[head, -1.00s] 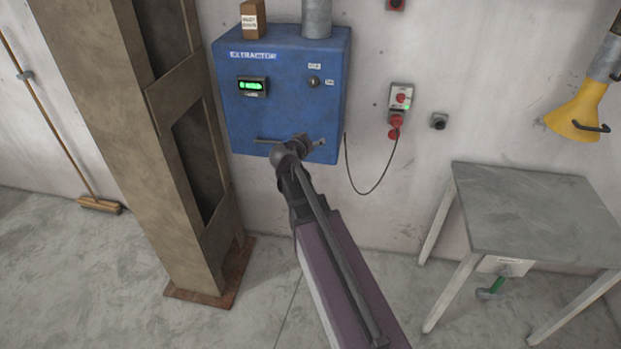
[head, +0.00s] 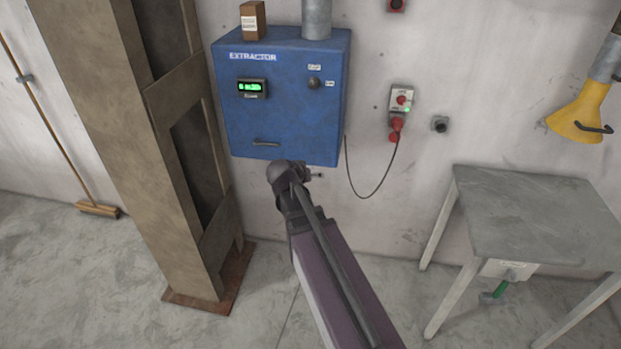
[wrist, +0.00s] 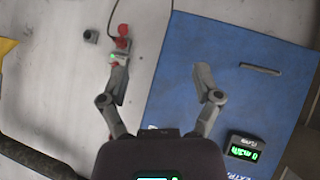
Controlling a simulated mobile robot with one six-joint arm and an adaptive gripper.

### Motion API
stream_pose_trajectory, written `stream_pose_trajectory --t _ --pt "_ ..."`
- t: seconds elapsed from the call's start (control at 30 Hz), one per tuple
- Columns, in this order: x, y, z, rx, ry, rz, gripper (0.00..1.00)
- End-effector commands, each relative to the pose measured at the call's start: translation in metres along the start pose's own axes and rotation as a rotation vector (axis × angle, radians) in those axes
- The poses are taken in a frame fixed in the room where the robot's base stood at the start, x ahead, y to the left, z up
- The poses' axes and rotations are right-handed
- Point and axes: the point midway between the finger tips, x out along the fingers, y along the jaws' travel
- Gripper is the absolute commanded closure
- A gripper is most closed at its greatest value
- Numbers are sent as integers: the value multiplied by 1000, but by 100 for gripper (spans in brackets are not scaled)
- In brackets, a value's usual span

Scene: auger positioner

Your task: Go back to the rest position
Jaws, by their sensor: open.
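My gripper (wrist: 161,82) shows in the wrist view with its two fingers spread apart and nothing between them. Behind the fingers are the pale wall and the blue extractor box (wrist: 235,75). In the head view my arm reaches up from the bottom, and its end is just below the lower edge of the blue extractor box (head: 280,120). The fingers are mostly hidden behind my wrist there. The box has a lit green display (head: 251,87), a dark knob (head: 313,83) and a handle (head: 266,143).
A brown steel column (head: 135,140) stands left of my arm. A red-and-grey switch unit (head: 401,100) with a hanging cable is right of the box. A grey table (head: 535,215) stands at the right, below a yellow funnel (head: 578,115). A broom (head: 98,210) leans at far left.

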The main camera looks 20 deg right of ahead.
Motion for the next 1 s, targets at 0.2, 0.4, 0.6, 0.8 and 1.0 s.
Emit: stream_pose_trajectory --t 0.2,0.4,0.6,0.8,1.0 --pt "0 0 0 -1 -1 0 18" --pt "0 0 0 0 -1 0 18" --pt "0 -1 5 -6 -14 -3 18" --pt "-4 -7 40 -55 -120 -42 18" --pt "-20 -22 106 -173 -326 -152 18"
